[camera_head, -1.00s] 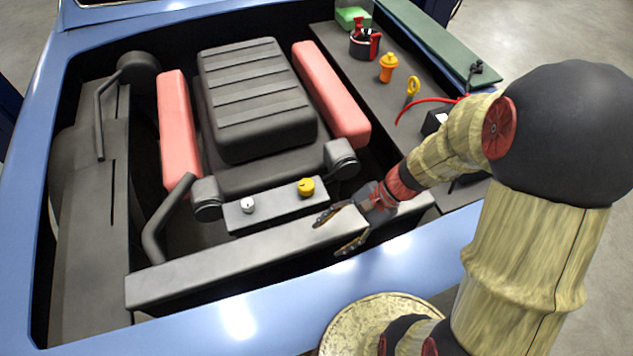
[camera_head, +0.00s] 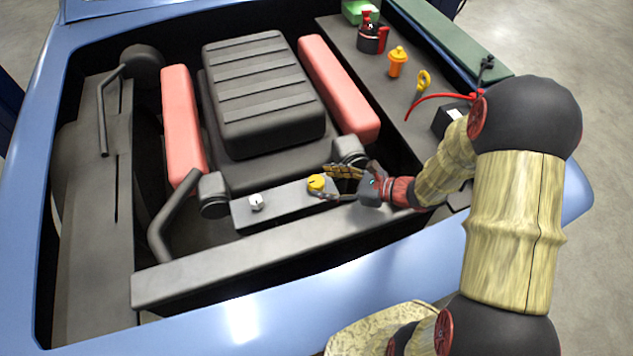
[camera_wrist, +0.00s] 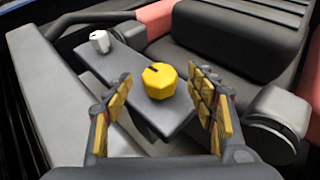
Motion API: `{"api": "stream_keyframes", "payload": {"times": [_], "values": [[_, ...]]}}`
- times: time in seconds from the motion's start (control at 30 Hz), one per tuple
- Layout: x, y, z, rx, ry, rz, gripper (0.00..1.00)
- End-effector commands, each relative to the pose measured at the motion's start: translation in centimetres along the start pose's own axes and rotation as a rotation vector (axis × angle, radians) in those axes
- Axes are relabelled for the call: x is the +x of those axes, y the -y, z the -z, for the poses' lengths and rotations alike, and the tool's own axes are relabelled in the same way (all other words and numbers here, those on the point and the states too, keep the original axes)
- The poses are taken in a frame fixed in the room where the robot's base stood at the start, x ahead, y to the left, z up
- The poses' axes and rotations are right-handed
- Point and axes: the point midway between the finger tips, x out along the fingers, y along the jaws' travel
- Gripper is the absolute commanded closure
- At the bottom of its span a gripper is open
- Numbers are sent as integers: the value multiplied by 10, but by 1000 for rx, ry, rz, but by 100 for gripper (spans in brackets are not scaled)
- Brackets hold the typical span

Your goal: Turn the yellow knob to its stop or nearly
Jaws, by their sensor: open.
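The yellow knob (camera_head: 316,182) sits on the right part of a grey panel (camera_head: 285,205) at the front of the engine bay. In the wrist view the yellow knob (camera_wrist: 159,81) has a dark mark line on its top, pointing to the upper left. My gripper (camera_head: 328,183) is open at the knob's right side, with its fingers reaching toward it. In the wrist view the two fingers of my gripper (camera_wrist: 165,100) stand left and right of the knob, with gaps to both sides. I see no contact.
A white knob (camera_head: 256,202) is on the same panel, left of the yellow one. A grey bar (camera_head: 240,262) runs in front of the panel. The ribbed engine block (camera_head: 262,95) and a round cap (camera_head: 348,150) stand behind. A red cable (camera_head: 435,97) lies at the right.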

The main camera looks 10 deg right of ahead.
Motion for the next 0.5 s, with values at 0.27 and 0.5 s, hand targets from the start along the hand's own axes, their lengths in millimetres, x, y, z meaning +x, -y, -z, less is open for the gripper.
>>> {"api": "stream_keyframes", "payload": {"times": [0.27, 0.5], "values": [[33, -1, 1, -2, -1, -3, 43], [38, 0, 0, -1, -1, 0, 43]]}}
